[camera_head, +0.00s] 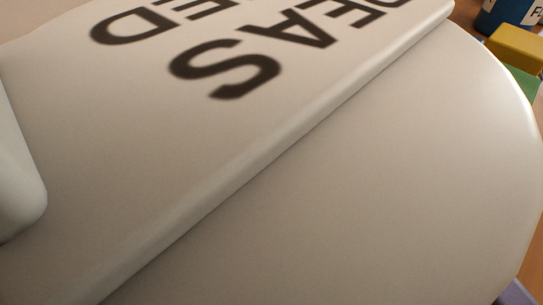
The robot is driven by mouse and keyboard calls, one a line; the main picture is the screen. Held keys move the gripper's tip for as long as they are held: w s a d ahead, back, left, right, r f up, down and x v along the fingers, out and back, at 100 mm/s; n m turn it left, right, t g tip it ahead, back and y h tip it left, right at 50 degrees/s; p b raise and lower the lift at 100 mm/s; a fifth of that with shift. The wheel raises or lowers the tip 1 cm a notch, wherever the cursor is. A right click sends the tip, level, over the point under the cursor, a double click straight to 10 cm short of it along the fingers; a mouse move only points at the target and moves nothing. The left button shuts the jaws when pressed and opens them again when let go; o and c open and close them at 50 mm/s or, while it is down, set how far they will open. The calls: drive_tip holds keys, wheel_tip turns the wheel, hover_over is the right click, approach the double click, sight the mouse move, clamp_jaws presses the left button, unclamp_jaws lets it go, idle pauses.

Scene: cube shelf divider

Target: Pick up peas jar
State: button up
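The peas jar (290,180) is a large cream-white thing that fills nearly the whole view at very close range. Dark upside-down letters on it, cut off by the top edge, read "EAS" and "ED". A straight raised edge runs diagonally between the lettered part and a smooth plain part with a rounded outline at right. A pale rounded part (18,165) at the left edge is perhaps a finger of my gripper. No second finger shows, so the opening and any contact with the jar cannot be told.
A purple thing (515,294) shows at the bottom right. A brown surface (533,245) shows along the right edge.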

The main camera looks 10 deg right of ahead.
sight(251, 259)
drive_tip(key=shift+w, duration=0.1)
drive_tip(key=shift+c, duration=0.5)
drive_tip(key=c, duration=1.2)
drive_tip(key=shift+o, duration=0.2)
drive_tip(key=shift+r, duration=0.1)
drive_tip(key=shift+r+p, duration=1.25)
drive_tip(key=shift+r, duration=0.5)
drive_tip(key=s+d+r+p, duration=0.1)
drive_tip(key=s+d+p, duration=0.7)
drive_tip(key=s+p, duration=0.5)
drive_tip(key=shift+s+d+r+p, duration=0.15)
drive_tip(key=shift+s+d+p, duration=0.15)
drive_tip(key=shift+p, duration=0.9)
drive_tip(key=shift+w, duration=0.1)
